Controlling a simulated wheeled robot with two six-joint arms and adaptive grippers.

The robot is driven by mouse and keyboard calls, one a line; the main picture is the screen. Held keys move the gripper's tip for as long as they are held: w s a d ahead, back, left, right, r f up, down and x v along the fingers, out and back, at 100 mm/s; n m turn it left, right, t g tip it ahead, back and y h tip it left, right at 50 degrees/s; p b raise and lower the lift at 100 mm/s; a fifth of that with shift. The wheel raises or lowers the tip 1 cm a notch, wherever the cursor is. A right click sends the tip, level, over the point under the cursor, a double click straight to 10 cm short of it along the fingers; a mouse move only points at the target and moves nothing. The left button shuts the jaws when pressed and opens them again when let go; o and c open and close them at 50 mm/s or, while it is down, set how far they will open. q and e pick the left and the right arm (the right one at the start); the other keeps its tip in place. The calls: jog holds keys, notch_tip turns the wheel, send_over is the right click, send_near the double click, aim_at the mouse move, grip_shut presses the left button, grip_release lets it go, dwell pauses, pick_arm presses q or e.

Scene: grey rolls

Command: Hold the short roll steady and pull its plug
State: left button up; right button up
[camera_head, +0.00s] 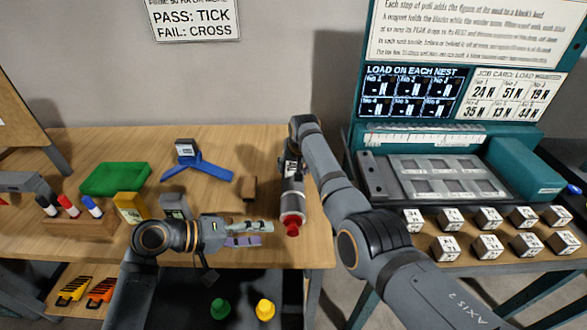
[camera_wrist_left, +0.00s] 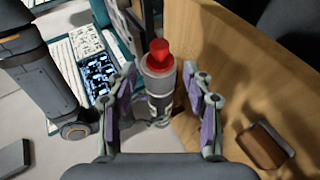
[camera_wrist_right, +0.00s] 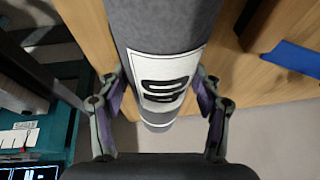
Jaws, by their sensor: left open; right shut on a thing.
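The short roll (camera_head: 291,196) is a grey cylinder with a white label, at the right end of the wooden table. A red plug (camera_head: 292,227) sits in its near end and also shows in the left wrist view (camera_wrist_left: 159,51). My right gripper (camera_wrist_right: 158,85) is shut on the roll, its fingers on both sides near the striped label (camera_wrist_right: 165,80). My left gripper (camera_head: 262,233) is open and empty, left of the plug. In the left wrist view the plug lies ahead, beyond and between the open fingers, apart from them. My right arm partly hides the roll's far end.
A brown block (camera_head: 249,188) lies close left of the roll, with a blue three-armed stand (camera_head: 205,171) further left. A green slab (camera_head: 115,178) and a marker holder (camera_head: 78,226) are at the left. A teal machine (camera_head: 440,165) with numbered blocks stands right, across a gap.

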aim_at(290, 233)
pick_arm(q)
jog(key=shift+x, duration=4.5)
jog(key=c, duration=0.9)
jog(key=shift+r, duration=0.1)
jog(key=shift+s, duration=0.1)
jog(key=shift+s, duration=3.2)
